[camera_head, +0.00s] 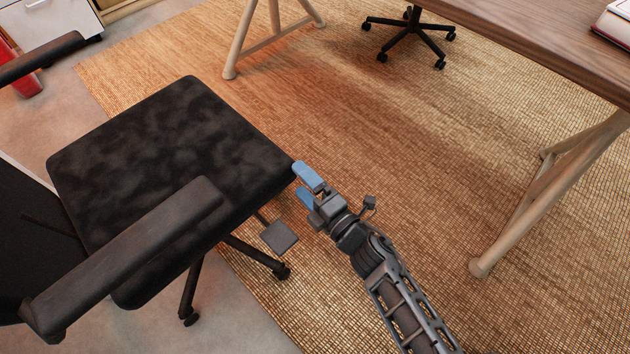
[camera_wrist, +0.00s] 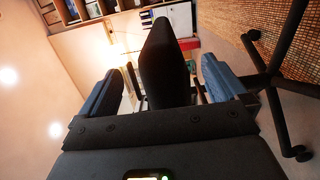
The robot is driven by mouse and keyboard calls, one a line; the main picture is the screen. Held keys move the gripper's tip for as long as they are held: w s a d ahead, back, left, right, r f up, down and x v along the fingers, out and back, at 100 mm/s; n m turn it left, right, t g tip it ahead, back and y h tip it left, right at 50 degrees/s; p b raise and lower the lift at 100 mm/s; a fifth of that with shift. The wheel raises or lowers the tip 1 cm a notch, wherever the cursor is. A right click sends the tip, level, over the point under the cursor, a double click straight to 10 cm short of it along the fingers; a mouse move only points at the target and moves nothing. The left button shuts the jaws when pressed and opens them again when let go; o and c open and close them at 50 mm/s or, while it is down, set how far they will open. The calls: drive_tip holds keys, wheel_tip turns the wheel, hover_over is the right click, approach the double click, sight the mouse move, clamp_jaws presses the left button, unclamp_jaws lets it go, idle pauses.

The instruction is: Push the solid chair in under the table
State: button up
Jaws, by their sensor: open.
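The black office chair (camera_head: 165,140) with a dark mottled seat and armrests stands at the left in the head view, partly on bare floor and partly on the rug. The table (camera_head: 530,35) has a brown wooden top at the upper right and pale wooden legs; the chair is apart from it. My gripper (camera_head: 298,182) is open at the seat's right corner, with blue fingers pointing at it. In the wrist view the chair seat (camera_wrist: 163,65) shows edge-on between the two fingers (camera_wrist: 160,85). I cannot tell whether they touch it.
Another chair's wheeled base (camera_head: 412,32) stands at the top near the table. Books (camera_head: 614,24) lie on the tabletop. The woven rug (camera_head: 390,130) is clear between the table legs. A white cabinet (camera_head: 45,20) and a red object (camera_head: 28,86) are at the upper left.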

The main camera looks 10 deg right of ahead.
drive_tip(key=shift+b+x, duration=1.4)
drive_tip(key=shift+x, duration=2.5)
drive_tip(key=shift+c, duration=0.5)
clamp_jaws()
